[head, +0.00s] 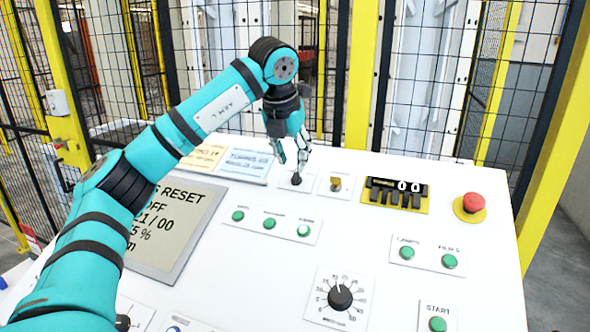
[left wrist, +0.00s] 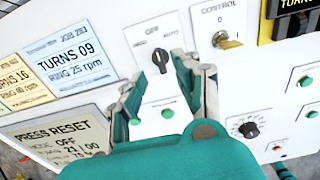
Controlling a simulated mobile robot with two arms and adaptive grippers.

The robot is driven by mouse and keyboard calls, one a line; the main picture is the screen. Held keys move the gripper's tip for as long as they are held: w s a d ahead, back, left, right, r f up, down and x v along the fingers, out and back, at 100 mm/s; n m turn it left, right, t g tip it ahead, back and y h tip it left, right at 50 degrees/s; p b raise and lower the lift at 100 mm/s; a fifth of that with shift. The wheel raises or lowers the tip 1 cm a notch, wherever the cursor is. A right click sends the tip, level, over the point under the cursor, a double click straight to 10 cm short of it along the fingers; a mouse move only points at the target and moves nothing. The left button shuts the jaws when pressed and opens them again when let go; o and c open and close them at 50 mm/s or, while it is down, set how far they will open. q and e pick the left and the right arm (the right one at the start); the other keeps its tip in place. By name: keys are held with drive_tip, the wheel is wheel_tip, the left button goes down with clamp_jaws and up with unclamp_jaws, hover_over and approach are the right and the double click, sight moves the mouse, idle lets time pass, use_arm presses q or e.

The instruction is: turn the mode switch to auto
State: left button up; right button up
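In the head view the switch (head: 296,179) sits just below my left gripper (head: 301,166). In the left wrist view my left gripper (left wrist: 159,70) is open, with one finger either side of the knob in the picture. I cannot tell whether either finger touches it.
A key switch (head: 336,184) and a black counter (head: 397,193) are right of the switch. Green buttons (head: 269,223) lie below it, job cards (head: 245,165) to its left. The screen (head: 165,225) shows mode OFF. A red emergency button (head: 473,202) stands far right. Mesh fencing is behind.

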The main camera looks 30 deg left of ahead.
sight(295, 173)
use_arm(q)
drive_tip(key=x, duration=0.5)
drive_tip(key=shift+w+f+p, duration=0.1)
drive_tip(key=shift+p, duration=0.25)
clamp_jaws()
